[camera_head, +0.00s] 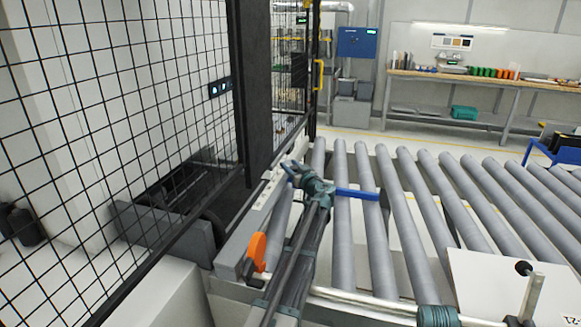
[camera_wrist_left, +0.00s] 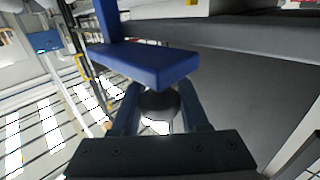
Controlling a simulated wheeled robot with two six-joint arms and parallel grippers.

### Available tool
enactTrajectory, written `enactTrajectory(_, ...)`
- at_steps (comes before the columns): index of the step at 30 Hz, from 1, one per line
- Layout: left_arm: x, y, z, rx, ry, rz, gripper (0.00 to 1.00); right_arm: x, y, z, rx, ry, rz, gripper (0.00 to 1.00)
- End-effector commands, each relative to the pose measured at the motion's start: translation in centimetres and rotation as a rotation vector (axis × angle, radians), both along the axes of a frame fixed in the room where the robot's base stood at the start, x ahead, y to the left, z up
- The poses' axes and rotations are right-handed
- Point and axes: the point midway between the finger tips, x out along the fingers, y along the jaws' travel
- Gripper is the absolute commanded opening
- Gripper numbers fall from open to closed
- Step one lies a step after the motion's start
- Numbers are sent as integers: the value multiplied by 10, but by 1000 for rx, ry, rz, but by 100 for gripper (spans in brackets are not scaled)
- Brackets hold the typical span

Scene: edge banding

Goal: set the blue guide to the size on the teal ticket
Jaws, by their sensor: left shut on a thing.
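The blue guide (camera_head: 357,193) is a flat bar reaching right over the rollers from the conveyor's left side rail. In the left wrist view the blue guide (camera_wrist_left: 150,66) fills the upper middle, with a blue upright at its left end. My left gripper (camera_head: 291,168) is at the guide's left end, by the rail. In the left wrist view the left gripper (camera_wrist_left: 160,103) is shut on a dark round knob (camera_wrist_left: 159,105) just below the guide. I cannot make out a teal ticket. My right gripper is not in view.
An orange part (camera_head: 257,251) stands on the near end of the side rail. A black mesh fence (camera_head: 100,110) is at left. Grey rollers (camera_head: 410,215) run to the right, with a white panel (camera_head: 510,287) at the near right. A workbench (camera_head: 478,80) stands at the back.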

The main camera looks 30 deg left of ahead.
Motion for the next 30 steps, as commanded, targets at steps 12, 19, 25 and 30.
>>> enactTrajectory(12,0,0,0,0,0,0,0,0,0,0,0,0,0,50)
enactTrajectory(19,0,0,0,0,0,0,0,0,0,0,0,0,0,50)
enactTrajectory(25,0,0,0,0,0,0,0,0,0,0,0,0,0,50)
enactTrajectory(30,0,0,0,0,0,0,0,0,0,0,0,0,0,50)
